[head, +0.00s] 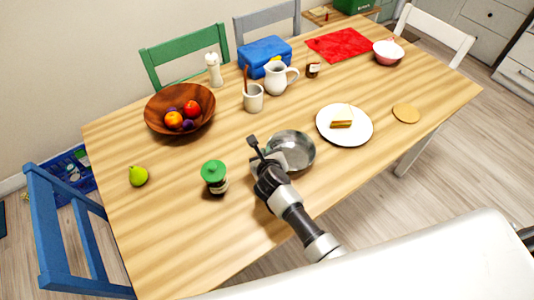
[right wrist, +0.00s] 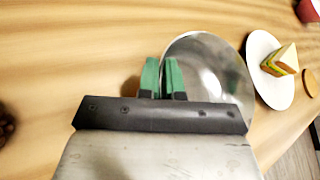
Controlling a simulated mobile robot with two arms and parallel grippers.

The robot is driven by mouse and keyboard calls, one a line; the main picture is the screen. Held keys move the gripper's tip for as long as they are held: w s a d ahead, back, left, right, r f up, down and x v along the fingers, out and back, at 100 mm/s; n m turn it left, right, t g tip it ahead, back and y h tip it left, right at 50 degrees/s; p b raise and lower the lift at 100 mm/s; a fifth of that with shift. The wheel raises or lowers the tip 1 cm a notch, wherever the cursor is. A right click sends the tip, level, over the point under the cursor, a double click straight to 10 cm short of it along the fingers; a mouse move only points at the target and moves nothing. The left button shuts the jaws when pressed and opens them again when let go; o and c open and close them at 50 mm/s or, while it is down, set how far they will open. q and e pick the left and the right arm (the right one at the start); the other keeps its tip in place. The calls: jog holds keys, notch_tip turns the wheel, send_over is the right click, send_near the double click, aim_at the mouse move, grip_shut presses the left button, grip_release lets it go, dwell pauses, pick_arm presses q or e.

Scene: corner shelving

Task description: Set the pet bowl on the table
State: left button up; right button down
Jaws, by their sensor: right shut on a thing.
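The pet bowl (head: 297,147) is a shiny metal bowl over the near middle of the wooden table (head: 240,210). My right gripper (head: 268,158) is shut on the bowl's left rim. In the right wrist view, the green fingertips (right wrist: 163,78) pinch the edge of the bowl (right wrist: 212,75). The bowl looks about upright, at or just above the tabletop; I cannot tell whether its base touches the wood. My left gripper is not in view.
A white plate with a sandwich (head: 341,119) lies close right of the bowl. A green-lidded jar (head: 214,178) stands to the left. A mug (head: 253,99), pitcher (head: 277,79) and wooden fruit bowl (head: 160,103) stand farther back.

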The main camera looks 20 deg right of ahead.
jog(key=c, duration=1.3)
grip_release()
jog(key=shift+f, duration=0.1)
jog(key=v, duration=1.2)
